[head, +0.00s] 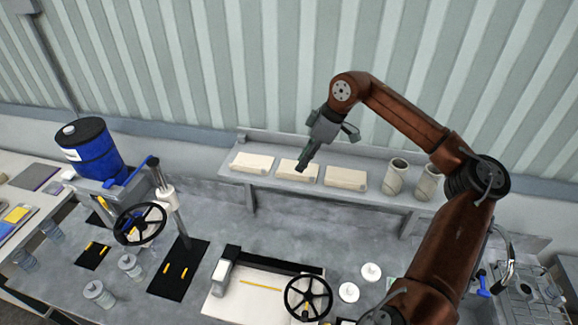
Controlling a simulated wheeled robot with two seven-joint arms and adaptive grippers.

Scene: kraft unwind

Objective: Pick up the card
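No single object stands out clearly as the card. A small flat yellow piece (17,214) lies at the far left edge, on the side table, and could be a card. My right gripper (302,166) hangs over the back shelf, pointing down and left, in front of the middle cream block (291,176). I see no object between its fingers, but their gap is too small to judge. It is far to the right of the yellow piece. My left gripper is out of the picture.
The raised shelf (268,184) also bears two more cream blocks and two cylinders (396,176). On the bench stand a blue drum (93,152), black handwheels (140,223), several jars (130,266) and a white-topped device (247,290). The grey bench middle (300,235) is clear.

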